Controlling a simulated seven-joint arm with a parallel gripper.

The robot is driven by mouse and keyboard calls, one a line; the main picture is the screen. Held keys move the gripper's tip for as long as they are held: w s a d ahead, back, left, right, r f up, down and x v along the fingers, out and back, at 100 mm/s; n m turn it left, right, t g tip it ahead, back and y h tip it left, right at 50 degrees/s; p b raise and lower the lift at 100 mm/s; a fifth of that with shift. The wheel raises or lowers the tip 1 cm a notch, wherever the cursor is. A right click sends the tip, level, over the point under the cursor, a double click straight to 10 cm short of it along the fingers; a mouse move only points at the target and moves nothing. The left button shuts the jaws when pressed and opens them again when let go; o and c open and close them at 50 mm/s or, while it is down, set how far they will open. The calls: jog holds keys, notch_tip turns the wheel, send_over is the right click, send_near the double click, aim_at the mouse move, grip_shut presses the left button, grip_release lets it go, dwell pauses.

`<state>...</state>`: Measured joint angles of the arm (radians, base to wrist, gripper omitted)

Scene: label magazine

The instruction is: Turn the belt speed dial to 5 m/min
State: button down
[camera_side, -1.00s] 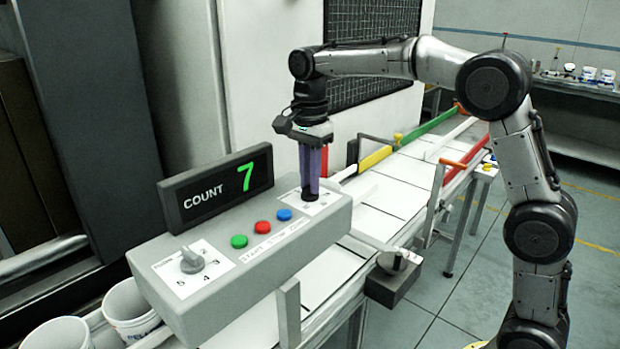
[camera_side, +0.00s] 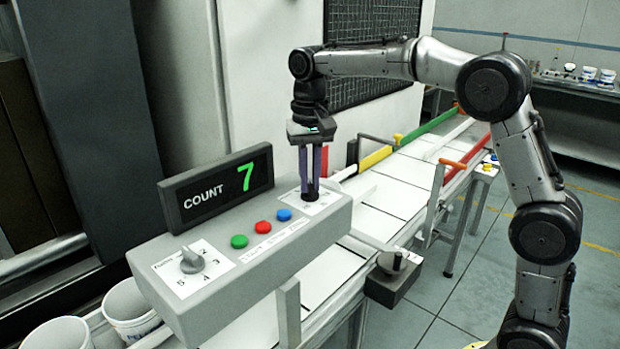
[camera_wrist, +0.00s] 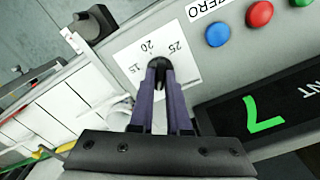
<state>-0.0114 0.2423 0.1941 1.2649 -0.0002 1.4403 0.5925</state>
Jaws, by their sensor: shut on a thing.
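A dark dial knob (camera_wrist: 159,64) sits on a white scale plate (camera_wrist: 186,78) at the right end of the grey control box (camera_side: 245,275). The scale shows 15, 20 and 25 in the wrist view; the rest is hidden by my gripper. My gripper (camera_side: 309,193) points down with its purple fingers shut on this knob, also in the wrist view (camera_wrist: 158,69). The knob's pointer is hidden. A second, grey dial (camera_side: 192,261) stands at the box's left end, with 2 to 5 readable. I cannot read either dial's title clearly.
A count display (camera_side: 216,188) showing 7 stands on the box, left of my gripper. Green (camera_side: 239,241), red (camera_side: 263,227) and blue (camera_side: 284,214) buttons lie between the dials. The white belt (camera_side: 375,205) runs behind and beside the box. White buckets (camera_side: 130,308) stand front left.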

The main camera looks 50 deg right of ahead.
aim_at(310, 185)
jog(key=n, duration=0.6)
jog(key=shift+n, duration=0.4)
dwell(0.3)
jog(key=c, duration=0.9)
grip_release()
notch_tip(310, 185, up, 8)
jog(key=shift+f, duration=0.25)
jog(key=shift+r, duration=0.1)
